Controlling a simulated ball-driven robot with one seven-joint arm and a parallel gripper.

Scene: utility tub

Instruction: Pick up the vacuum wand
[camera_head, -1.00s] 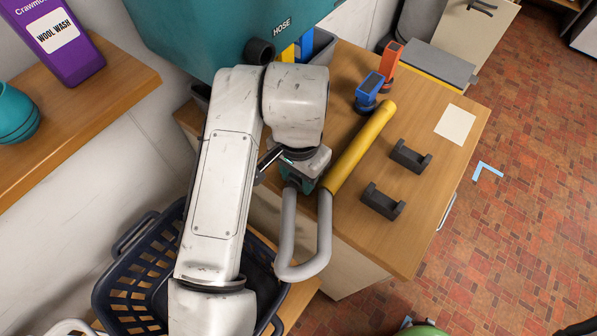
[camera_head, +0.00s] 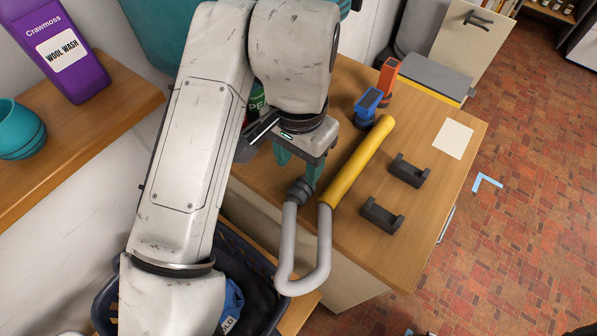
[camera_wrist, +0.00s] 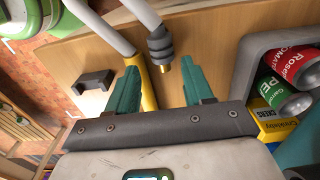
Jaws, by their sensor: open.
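The vacuum wand is a yellow tube (camera_head: 360,160) joined to a bent grey hose (camera_head: 284,255) that ends in a dark ribbed fitting. It lies on the wooden counter, with the hose loop hanging past the front edge. My gripper (camera_head: 297,168) is open and empty, its teal fingers just above and behind the fitting. In the wrist view the fitting (camera_wrist: 159,46) with a brass tip shows beyond the gap between the fingers (camera_wrist: 161,90). The yellow tube (camera_wrist: 149,94) passes beside the left finger, partly hidden by it.
Two black cradles (camera_head: 409,171) (camera_head: 381,215) stand empty right of the wand. A grey bin (camera_wrist: 250,60) with several cans is close on the right in the wrist view. A laundry basket (camera_head: 103,300) sits below.

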